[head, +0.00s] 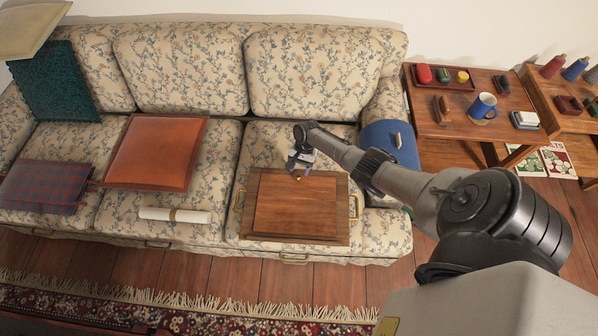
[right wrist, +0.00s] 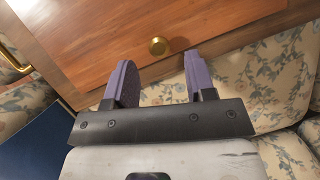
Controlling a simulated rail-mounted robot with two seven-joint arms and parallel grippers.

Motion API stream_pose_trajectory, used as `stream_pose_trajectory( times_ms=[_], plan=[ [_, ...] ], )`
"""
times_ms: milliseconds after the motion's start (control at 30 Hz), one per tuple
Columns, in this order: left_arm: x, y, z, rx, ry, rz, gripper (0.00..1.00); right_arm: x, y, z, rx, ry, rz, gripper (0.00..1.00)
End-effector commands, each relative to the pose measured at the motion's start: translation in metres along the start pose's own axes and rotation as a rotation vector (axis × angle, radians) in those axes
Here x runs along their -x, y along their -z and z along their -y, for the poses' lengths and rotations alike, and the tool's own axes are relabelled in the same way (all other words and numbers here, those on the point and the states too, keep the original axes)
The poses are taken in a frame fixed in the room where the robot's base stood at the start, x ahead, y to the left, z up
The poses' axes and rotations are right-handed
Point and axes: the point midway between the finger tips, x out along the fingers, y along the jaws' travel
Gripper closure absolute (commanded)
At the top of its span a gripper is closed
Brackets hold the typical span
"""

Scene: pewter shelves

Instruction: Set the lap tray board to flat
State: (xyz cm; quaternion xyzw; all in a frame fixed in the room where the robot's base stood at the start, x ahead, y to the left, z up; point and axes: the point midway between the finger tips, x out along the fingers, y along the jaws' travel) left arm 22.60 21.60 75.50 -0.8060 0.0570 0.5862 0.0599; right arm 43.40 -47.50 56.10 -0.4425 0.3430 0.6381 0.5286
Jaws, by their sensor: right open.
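The wooden lap tray (head: 341,212) rests on the right seat of the floral sofa, with brass handles at its left and right sides. Its reddish-brown board (head: 296,212) lies within the darker frame; I cannot tell its exact tilt. A small brass knob (head: 298,178) sits at the board's far edge. My right gripper (head: 301,168) is open just behind the knob. In the right wrist view the knob (right wrist: 158,46) is just beyond the gap between the open purple fingers (right wrist: 161,75), with nothing held. My left gripper is not in view.
An orange-brown cushion or folder (head: 155,152) and a rolled paper (head: 175,215) lie left of the tray. A blue item (head: 390,143) hangs over the right armrest. A side table (head: 450,130) with a blue mug (head: 483,107) stands at right.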

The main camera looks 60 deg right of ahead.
Motion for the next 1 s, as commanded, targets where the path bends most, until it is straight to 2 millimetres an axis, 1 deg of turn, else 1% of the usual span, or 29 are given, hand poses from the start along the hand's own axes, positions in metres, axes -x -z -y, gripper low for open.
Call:
stream_pose_trajectory(
  times_ms=[33, 200, 400, 500, 700, 1000],
  plan=[
    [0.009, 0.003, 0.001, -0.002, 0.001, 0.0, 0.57, 0.017, -0.001, 0.0, 0.0, 0.001, -0.003, 0.5],
    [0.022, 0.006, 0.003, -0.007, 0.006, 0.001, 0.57, 0.05, -0.001, -0.001, -0.001, 0.0, -0.002, 0.5],
    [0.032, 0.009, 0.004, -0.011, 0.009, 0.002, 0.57, 0.081, -0.001, -0.001, -0.001, 0.0, -0.001, 0.5],
    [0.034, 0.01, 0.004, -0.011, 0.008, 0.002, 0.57, 0.092, 0.0, -0.001, -0.001, 0.0, -0.002, 0.5],
    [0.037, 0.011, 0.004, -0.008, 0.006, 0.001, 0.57, 0.103, 0.0, -0.001, -0.001, -0.001, 0.0, 0.5],
    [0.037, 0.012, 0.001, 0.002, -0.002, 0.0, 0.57, 0.104, 0.0, -0.001, -0.001, -0.001, 0.0, 0.5]
  ],
)
